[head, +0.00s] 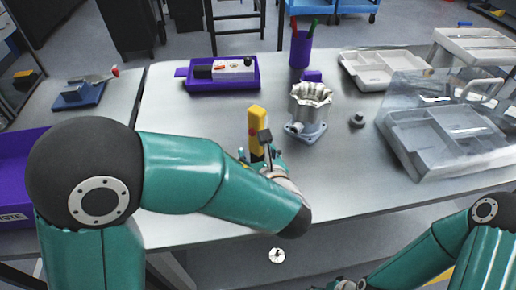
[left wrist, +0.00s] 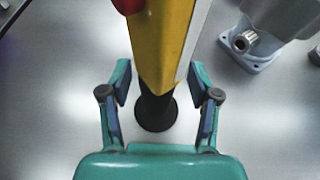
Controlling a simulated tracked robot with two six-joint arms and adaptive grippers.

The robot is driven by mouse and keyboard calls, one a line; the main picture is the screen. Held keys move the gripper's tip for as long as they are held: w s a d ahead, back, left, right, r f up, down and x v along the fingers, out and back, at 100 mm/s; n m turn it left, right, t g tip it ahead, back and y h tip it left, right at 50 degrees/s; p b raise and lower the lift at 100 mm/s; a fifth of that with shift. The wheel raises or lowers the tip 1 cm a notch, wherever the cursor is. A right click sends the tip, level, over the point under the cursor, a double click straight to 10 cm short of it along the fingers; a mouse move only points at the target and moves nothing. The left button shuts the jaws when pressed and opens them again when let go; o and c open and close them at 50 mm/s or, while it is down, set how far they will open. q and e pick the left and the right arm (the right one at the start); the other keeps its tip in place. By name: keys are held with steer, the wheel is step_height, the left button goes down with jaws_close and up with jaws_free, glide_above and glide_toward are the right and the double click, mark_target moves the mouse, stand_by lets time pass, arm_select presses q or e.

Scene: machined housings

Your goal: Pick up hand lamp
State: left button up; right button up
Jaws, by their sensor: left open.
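The hand lamp (head: 257,124) is yellow and stands upright on the metal table, left of the grey housing. In the left wrist view its yellow body (left wrist: 160,45) fills the top middle, with a red part at its upper left and a round black base below. My left gripper (head: 262,158) is open at the lamp. In the left wrist view the open fingers (left wrist: 160,84) are on either side of the lamp, with gaps to both. My right arm is at the lower right; only a sliver of its gripper (head: 336,286) shows at the bottom edge.
A grey machined housing (head: 307,115) stands close right of the lamp. A purple tray (head: 215,88) with a device and a purple pen cup (head: 300,50) are behind. A small dark knob (head: 357,120) and a clear-lidded case (head: 450,140) are at right.

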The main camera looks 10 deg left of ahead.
arm_select(q)
steer(key=shift+a, duration=0.1)
steer(key=c, duration=1.2)
steer(key=shift+r, duration=0.1)
